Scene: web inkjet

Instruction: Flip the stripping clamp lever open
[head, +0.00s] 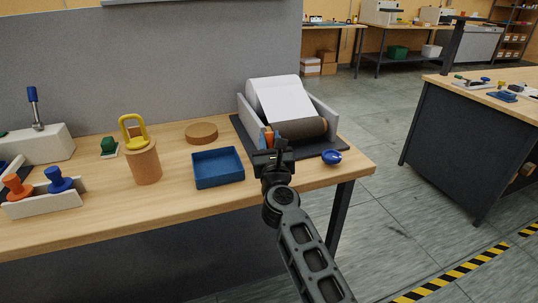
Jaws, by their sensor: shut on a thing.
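The stripping clamp lever appears as a small orange piece (269,136) at the front left of the paper-roll unit (323,111). My gripper (273,156) is right at it, in front of the unit, shut on this lever. The fingers hide the lower part of the lever, so its exact angle is hard to tell. The unit has grey side walls, a white paper web (281,98) sloping down and a dark brown roller (301,128).
A blue knob (332,157) lies right of my gripper near the table edge. A blue tray (218,168) stands to the left.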

